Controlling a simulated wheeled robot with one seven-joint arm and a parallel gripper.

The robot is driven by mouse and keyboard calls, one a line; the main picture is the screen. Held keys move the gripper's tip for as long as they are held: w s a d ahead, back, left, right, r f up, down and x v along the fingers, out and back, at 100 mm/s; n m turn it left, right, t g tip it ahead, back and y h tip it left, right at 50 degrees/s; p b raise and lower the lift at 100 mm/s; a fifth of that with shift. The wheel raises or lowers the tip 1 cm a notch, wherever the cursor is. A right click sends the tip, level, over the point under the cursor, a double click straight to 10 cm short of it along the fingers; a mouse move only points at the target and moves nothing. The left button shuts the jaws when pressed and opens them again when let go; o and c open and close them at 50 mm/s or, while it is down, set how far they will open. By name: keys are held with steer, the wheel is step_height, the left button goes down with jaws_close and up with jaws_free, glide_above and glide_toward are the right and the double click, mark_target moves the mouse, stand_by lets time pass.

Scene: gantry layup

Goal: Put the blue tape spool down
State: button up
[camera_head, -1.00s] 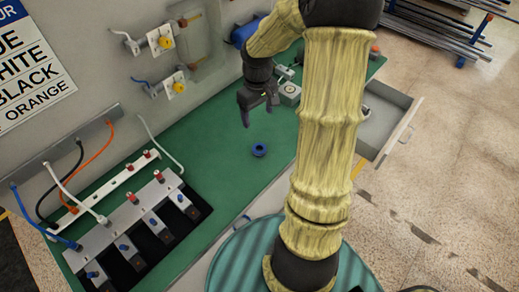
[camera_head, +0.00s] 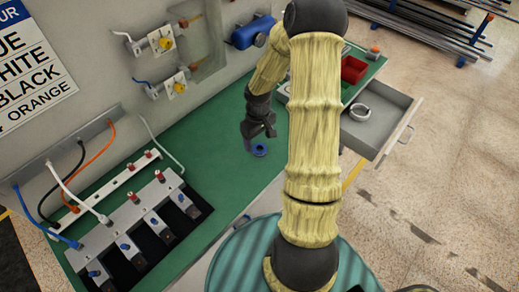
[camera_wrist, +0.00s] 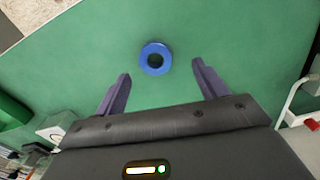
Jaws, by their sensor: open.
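The blue tape spool (camera_head: 260,150) lies flat on the green work surface (camera_head: 215,150). In the wrist view the spool (camera_wrist: 155,48) shows as a blue ring with a dark hole, ahead of the fingertips and between their lines. My gripper (camera_head: 257,142) is over the spool in the head view and partly covers it. In the wrist view my gripper (camera_wrist: 160,72) is open, its two purple fingers well apart, with nothing between them. The fingers look apart from the spool; the exact height above it is hard to tell.
A grey fixture (camera_head: 140,222) with several clamps and coloured cables stands at the left of the bench. An open drawer (camera_head: 375,130) with a metal ring (camera_head: 360,112) juts out at the right. A red bin (camera_head: 353,70) stands at the far end. Green surface around the spool is clear.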

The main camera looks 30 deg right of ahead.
mark_target(260, 148)
steer(key=shift+w+d+f+p, duration=0.1)
steer(key=shift+d+f+p, duration=0.1)
steer(key=shift+f, duration=0.65)
steer(key=shift+d+f+p, duration=0.1)
steer(key=shift+f+p, duration=0.05)
steer(key=shift+f, duration=0.75)
steer(key=shift+w+d+f+p, duration=0.1)
steer(key=shift+f+p, duration=0.1)
steer(key=shift+f, duration=0.65)
steer(key=c, duration=1.1)
step_height(260, 148, up, 10)
steer(key=shift+r+b, duration=0.1)
steer(key=shift+b, duration=0.25)
steer(key=shift+c, duration=0.2)
